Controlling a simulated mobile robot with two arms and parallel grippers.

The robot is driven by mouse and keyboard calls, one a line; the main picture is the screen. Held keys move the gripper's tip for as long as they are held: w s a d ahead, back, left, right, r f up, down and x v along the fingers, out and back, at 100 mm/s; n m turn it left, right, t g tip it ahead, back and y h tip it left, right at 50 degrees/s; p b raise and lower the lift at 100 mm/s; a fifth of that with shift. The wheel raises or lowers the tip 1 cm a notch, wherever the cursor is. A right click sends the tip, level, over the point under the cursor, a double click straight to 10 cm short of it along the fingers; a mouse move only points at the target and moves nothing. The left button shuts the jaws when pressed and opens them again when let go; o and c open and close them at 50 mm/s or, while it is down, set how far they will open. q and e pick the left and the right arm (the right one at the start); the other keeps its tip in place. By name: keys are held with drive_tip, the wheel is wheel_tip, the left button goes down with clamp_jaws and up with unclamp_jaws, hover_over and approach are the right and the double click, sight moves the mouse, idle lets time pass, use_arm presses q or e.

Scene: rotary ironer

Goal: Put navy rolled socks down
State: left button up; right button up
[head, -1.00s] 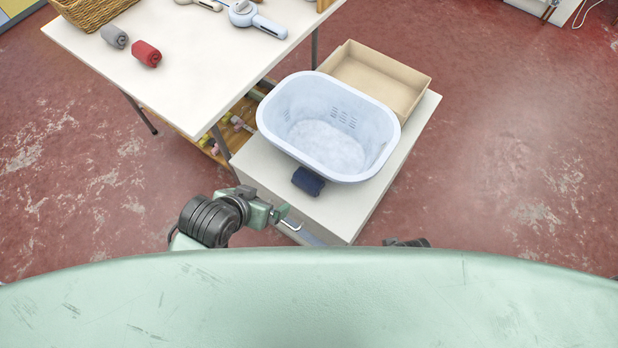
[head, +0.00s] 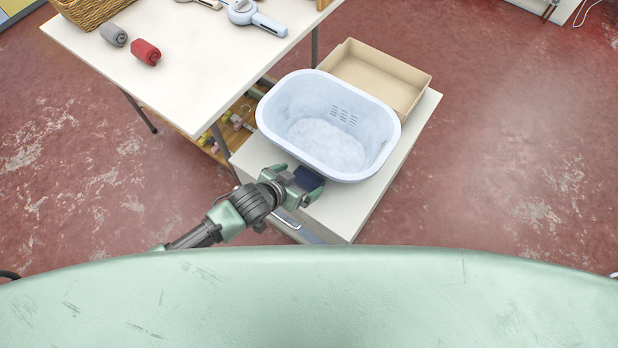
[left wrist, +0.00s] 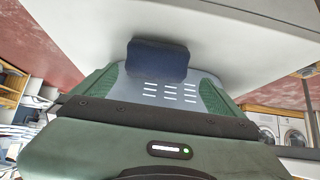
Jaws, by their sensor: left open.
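The navy rolled socks (head: 309,178) lie on the white cabinet top, close against the near side of the pale blue laundry basket (head: 278,135). My left gripper (head: 301,188) is open and low over the cabinet, right at the socks, and covers part of them in the head view. In the left wrist view the navy socks (left wrist: 160,60) show just beyond the gripper's palm, against the white surface. I cannot tell whether the fingers touch them. My right gripper is not in view.
The white cabinet top (head: 345,212) is clear at its near right. A shallow cardboard box (head: 405,75) stands behind the basket. On the white table (head: 190,75) are red rolled socks (head: 146,52), grey rolled socks (head: 113,35) and a wicker basket (head: 92,10).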

sight(305, 180)
use_arm(q)
drive_tip(key=x, duration=0.5)
drive_tip(key=shift+s+d+f+b, duration=0.1)
drive_tip(key=shift+s+d+b, duration=0.1)
drive_tip(key=shift+d+b, duration=0.1)
drive_tip(key=shift+c, duration=0.3)
drive_tip(key=c, duration=1.5)
drive_tip(key=shift+o, duration=0.2)
